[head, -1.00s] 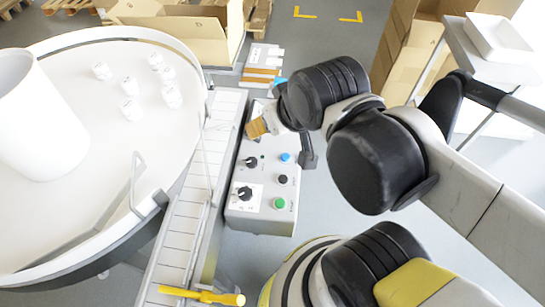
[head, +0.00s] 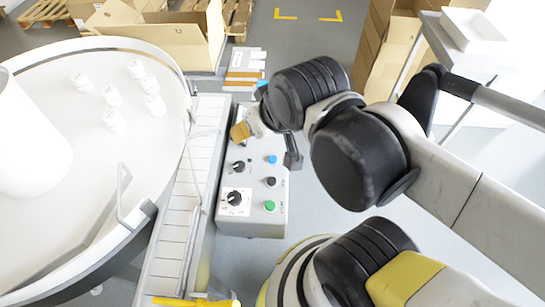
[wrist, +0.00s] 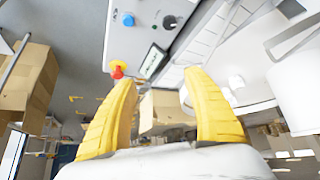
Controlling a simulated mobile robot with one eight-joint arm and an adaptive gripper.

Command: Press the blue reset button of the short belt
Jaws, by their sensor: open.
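The blue button (head: 272,159) is on the top of a grey control box (head: 262,227), above a black button (head: 271,181) and a green button (head: 270,206). In the wrist view the blue button (wrist: 127,19) shows near the top edge, beyond the left fingertip. My gripper (head: 240,131) is over the far end of the box, up and left of the blue button and apart from it. Its yellow fingers (wrist: 160,78) are spread with nothing between them. My wrist hides part of the box's far end.
A red button (wrist: 117,70) on a yellow base and a small display (wrist: 152,60) are on the same box. Two black knobs (head: 238,166) (head: 234,198) sit left of the buttons. The belt (head: 175,235) and a round white table (head: 65,150) with several white jars are to the left.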

